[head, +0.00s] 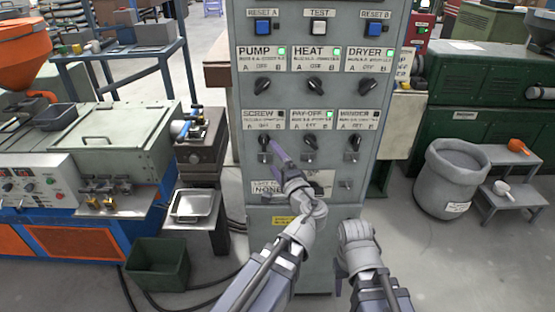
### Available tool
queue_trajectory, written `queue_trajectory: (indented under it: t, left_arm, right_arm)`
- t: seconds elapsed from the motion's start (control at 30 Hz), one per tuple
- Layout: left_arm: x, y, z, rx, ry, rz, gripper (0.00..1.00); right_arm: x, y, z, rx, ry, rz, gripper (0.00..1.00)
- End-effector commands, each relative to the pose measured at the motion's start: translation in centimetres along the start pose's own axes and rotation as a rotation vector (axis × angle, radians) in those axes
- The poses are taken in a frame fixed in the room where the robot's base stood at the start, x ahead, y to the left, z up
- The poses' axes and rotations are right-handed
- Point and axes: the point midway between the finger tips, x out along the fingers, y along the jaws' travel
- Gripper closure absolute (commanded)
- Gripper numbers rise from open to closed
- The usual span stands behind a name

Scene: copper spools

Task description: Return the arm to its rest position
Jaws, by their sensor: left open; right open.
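The grey control cabinet (221,120) stands straight ahead with two rows of black knobs. My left gripper (279,150) is raised in front of its lower row, between the SCREW knob (264,142) and the PAY-OFF knob (310,142). It looks empty; whether it touches the panel I cannot tell. My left arm (262,280) reaches up from the bottom of the picture. My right arm (380,285) is lower and bent, its wrist (356,235) before the cabinet's lower right part. The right fingers are mostly hidden behind that wrist.
Lamps by PUMP, HEAT, DRYER and PAY-OFF glow green; those by SCREW and WINDER are dark. A green bin (158,268) and a stand with a metal tray (195,206) are left. A grey tub (452,180) and step stand (512,192) are right, with clear floor in front.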

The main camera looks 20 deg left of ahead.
Motion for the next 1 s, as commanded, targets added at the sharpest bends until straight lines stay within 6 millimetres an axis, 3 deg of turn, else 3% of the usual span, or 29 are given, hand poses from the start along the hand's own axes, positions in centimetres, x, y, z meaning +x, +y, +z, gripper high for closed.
queue_trajectory:
  t: [0.2,0.27,0.37,0.57,0.7,0.9,1.0]
  left_arm:
    - [-0.2,1.0,0.5,-0.032,-0.022,0.045,0.0]
    - [-0.5,2.4,1.1,-0.072,-0.052,0.105,0.0]
    - [-1.9,6.1,2.4,-0.165,-0.131,0.27,0.0]
    - [-8.2,14.8,3.7,-0.322,-0.308,0.704,0.0]
    - [-14.4,19.1,3.4,-0.372,-0.404,1.007,0.0]
    - [-21.6,21.5,2.7,-0.377,-0.479,1.322,0.0]
    - [-23.6,21.8,2.4,-0.372,-0.494,1.405,0.0]
  right_arm:
    - [0.0,0.0,0.0,0.0,0.0,0.0,0.5]
    - [0.0,0.0,0.0,0.0,0.0,0.0,0.5]
    - [0.0,0.0,0.0,0.0,0.0,0.0,0.5]
    - [0.0,0.0,0.0,0.0,0.0,0.0,0.5]
    - [0.0,0.0,0.0,0.0,0.0,0.0,0.5]
    - [0.0,0.0,0.0,0.0,0.0,0.0,0.5]
    - [0.0,0.0,0.0,0.0,0.0,0.0,0.5]
